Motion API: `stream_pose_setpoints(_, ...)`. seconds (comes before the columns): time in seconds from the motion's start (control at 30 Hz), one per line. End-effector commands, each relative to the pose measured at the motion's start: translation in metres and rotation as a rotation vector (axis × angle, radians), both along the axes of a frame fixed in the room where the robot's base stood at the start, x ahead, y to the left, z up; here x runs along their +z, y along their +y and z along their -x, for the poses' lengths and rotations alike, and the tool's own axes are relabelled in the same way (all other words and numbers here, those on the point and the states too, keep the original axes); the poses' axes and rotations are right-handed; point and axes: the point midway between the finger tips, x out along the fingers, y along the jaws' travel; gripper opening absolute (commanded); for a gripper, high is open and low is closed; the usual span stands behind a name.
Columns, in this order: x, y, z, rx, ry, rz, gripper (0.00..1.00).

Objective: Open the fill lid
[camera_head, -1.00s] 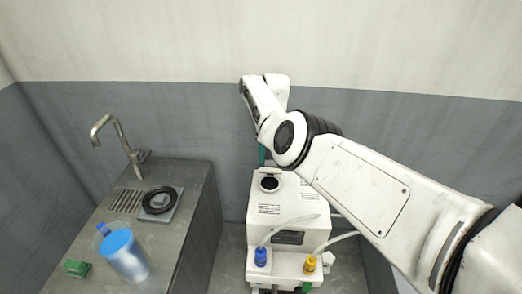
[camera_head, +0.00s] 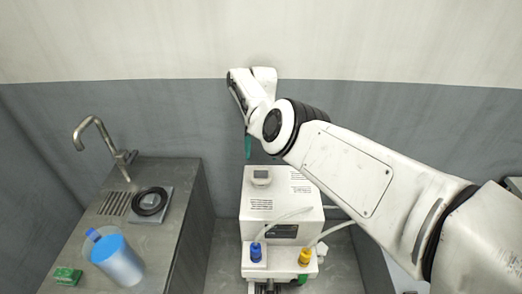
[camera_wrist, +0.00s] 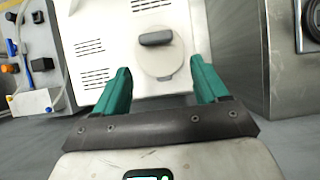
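The white machine (camera_head: 282,213) stands on the floor at centre. Its round pale fill lid (camera_head: 261,176) lies flat on top, covering the opening. In the wrist view the lid (camera_wrist: 160,58) shows a raised grey grip bar (camera_wrist: 156,39) and a small tab on the rim nearest my gripper. My gripper (camera_wrist: 160,66) is open, with its two teal fingers either side of the lid in the picture and nothing between them. In the head view one teal finger (camera_head: 247,146) shows above and behind the machine, apart from the lid. The rest of the gripper is hidden behind my arm.
A grey counter (camera_head: 165,243) at left holds a tap (camera_head: 110,140), a black ring on a plate (camera_head: 151,202), a blue-filled pitcher (camera_head: 118,262) and a green block (camera_head: 67,275). Blue (camera_head: 256,252) and yellow (camera_head: 304,257) hose fittings are on the machine's front. A wall stands behind.

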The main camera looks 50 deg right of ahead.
Motion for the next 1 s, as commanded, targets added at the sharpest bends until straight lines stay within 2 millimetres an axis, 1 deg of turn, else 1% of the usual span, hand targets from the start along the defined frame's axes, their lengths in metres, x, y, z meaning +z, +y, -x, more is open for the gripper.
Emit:
stream_pose_setpoints(0.17,0.0,0.0,0.0,0.001,0.001,0.0,0.72)
stream_pose_setpoints(0.27,0.004,0.0,0.0,0.001,0.001,0.0,0.72)
stream_pose_setpoints(0.37,0.012,0.0,0.0,0.001,0.001,0.0,0.72)
stream_pose_setpoints(0.57,0.04,0.0,0.0,0.0,0.001,0.001,0.72)
stream_pose_setpoints(0.6,0.039,0.002,0.0,0.001,-0.003,-0.001,0.72)
stream_pose_setpoints(0.7,0.044,0.003,0.002,0.004,-0.009,-0.001,0.72)
stream_pose_setpoints(0.97,0.055,0.007,0.016,-0.001,0.002,-0.003,0.72)
stream_pose_setpoints(1.0,0.054,0.006,0.015,0.0,-0.007,0.001,0.72)
